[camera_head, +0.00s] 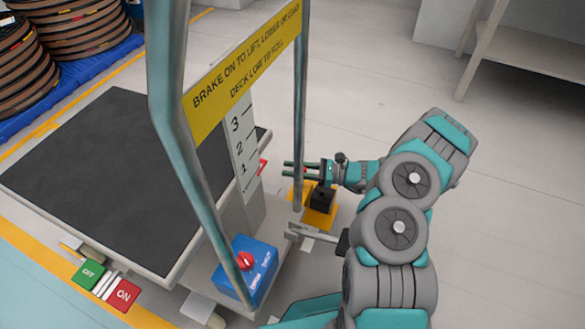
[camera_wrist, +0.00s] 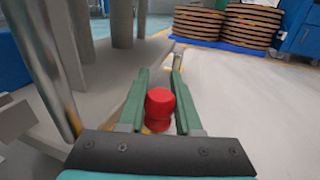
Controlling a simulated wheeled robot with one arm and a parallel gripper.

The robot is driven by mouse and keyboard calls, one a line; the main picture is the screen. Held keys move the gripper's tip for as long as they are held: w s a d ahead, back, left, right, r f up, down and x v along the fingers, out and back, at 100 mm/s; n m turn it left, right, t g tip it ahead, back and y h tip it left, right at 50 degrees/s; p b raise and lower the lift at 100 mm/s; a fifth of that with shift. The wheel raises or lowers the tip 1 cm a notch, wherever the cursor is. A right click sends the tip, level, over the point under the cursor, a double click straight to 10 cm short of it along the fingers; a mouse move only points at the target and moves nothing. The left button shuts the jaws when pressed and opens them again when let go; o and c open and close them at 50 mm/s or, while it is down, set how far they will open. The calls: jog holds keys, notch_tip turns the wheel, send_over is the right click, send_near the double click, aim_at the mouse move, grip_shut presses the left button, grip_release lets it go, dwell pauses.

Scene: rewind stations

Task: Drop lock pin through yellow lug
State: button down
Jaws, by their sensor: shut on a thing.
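In the wrist view my gripper (camera_wrist: 159,76) is shut on the red knob of the lock pin (camera_wrist: 160,108), which sits between the two green fingers. Only a sliver of that red shows in the head view. The yellow lug (camera_head: 320,219) is low at the cart's right end, below my gripper, with a black block by it. A bit of yellow shows under the knob in the wrist view. The pin's shank is hidden, so I cannot tell whether it is in the lug.
The cart's metal upright (camera_head: 300,100) stands close to my fingers. A blue box with a red knob (camera_head: 245,270) sits on the cart base, beside a dark deck (camera_head: 110,180). Green and red pedals (camera_head: 105,285) are at front left. Floor to the right is clear.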

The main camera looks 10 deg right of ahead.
jog(key=shift+f+b, duration=1.1)
jog(key=shift+f, duration=1.2)
jog(key=c, duration=0.5)
grip_release()
jog(key=p+v, duration=0.1)
jog(key=v, duration=0.6)
jog(key=shift+s+d, duration=0.1)
jog(key=shift+d, duration=0.25)
